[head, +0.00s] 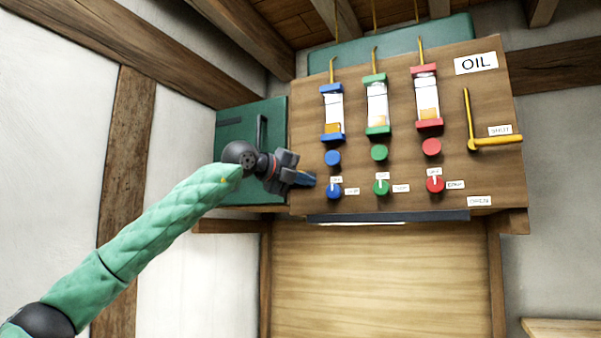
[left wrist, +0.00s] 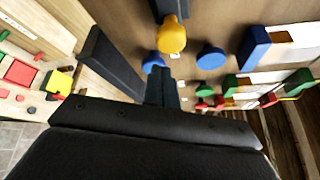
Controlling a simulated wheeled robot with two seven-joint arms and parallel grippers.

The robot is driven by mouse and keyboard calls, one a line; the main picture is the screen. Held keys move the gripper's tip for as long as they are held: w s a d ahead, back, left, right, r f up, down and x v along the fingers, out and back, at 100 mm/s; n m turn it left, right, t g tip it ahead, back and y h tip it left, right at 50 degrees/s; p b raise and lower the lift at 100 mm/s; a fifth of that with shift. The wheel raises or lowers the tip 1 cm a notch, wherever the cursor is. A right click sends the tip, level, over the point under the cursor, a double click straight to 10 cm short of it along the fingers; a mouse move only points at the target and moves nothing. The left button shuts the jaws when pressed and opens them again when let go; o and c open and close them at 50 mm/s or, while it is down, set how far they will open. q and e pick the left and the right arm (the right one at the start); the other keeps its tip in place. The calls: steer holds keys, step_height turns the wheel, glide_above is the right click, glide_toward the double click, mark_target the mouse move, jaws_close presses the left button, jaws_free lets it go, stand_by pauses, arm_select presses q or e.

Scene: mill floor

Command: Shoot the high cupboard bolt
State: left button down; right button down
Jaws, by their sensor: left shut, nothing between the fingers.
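The green cupboard (head: 230,150) hangs at the left end of the wooden oil board, with a dark upright bar (head: 262,132) on its front. My left gripper (head: 308,180) is at the lower left of the board, just left of a blue-tipped switch (head: 333,191). Its fingers are shut and empty. In the left wrist view the fingers (left wrist: 163,88) point towards a yellow knob (left wrist: 171,37) on a dark piece and a blue knob (left wrist: 153,63); whether they touch is unclear. In the head view my gripper may hide the yellow knob. I cannot tell which part is the bolt.
The oil board (head: 400,160) carries blue, green and red oilers with knobs and switches below. A yellow lever (head: 470,125) is at its right. A dark ledge (head: 385,217) runs under it. The pale wood panel (head: 385,280) below is clear.

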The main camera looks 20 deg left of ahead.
arm_select(q)
steer(key=shift+w+a+r+p, duration=0.1)
steer(key=shift+a+r+p, duration=0.15)
steer(key=shift+a, duration=0.2)
steer(key=shift+w+a+r+p, duration=0.1)
steer(key=shift+a+r+p, duration=0.1)
steer(key=shift+a, duration=0.2)
arm_select(e)
steer(key=f, duration=0.2)
steer(key=s+d+f, duration=0.1)
